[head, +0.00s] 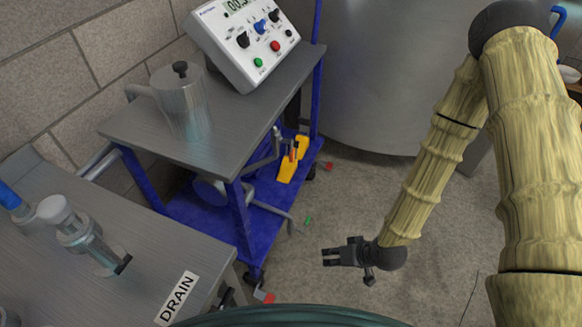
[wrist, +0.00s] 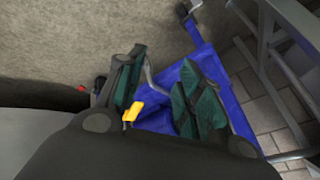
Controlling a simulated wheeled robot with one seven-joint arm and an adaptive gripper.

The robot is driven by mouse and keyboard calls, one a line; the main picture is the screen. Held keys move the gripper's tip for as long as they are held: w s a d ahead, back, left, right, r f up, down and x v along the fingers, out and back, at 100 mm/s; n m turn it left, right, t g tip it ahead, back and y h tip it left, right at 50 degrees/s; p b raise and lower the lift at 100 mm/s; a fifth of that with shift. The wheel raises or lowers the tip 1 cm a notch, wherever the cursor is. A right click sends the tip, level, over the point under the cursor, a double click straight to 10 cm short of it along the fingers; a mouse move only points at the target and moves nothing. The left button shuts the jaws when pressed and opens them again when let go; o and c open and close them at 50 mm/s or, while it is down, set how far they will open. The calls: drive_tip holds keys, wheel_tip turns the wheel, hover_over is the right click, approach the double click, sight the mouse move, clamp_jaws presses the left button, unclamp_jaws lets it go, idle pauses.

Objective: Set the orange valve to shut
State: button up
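My gripper (head: 327,257) hangs above the concrete floor, right of the blue cart, in the head view. Its two fingers stand apart in the wrist view (wrist: 158,82), with nothing between the pads. No part shows clearly as an orange valve. A yellow-orange piece (head: 286,168) sits on the cart's lower shelf, with a small orange part by its top; I cannot tell whether this is the valve or how it is set. A yellow piece (wrist: 132,112) also shows past the fingers in the wrist view. My gripper is apart from it.
The cart's grey top (head: 232,118) carries a clear jug (head: 184,100) and a white instrument box (head: 245,42). A grey bench (head: 125,285) with a DRAIN label (head: 177,298) stands at front left. A large tank (head: 385,75) stands behind. Floor around my gripper is mostly clear.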

drive_tip(key=w+a+f+n+t+y+b, duration=0.1)
drive_tip(key=w+a+t+y+b, duration=0.15)
drive_tip(key=w+b, duration=0.4)
drive_tip(key=n+t+y+b, duration=0.4)
drive_tip(key=n+y+b, duration=0.4)
drive_tip(key=b, duration=1)
approach(292, 156)
drive_tip(key=shift+g+h, duration=0.25)
drive_tip(key=shift+w+d+b+x, duration=0.15)
drive_tip(key=shift+b+x, duration=0.85)
drive_tip(key=shift+x, duration=1.6)
drive_tip(key=shift+w+d+b+x, duration=0.15)
drive_tip(key=shift+b+x, duration=0.85)
drive_tip(key=shift+x, duration=1.6)
drive_tip(key=shift+a+f, duration=0.1)
drive_tip(key=shift+f, duration=0.1)
clamp_jaws()
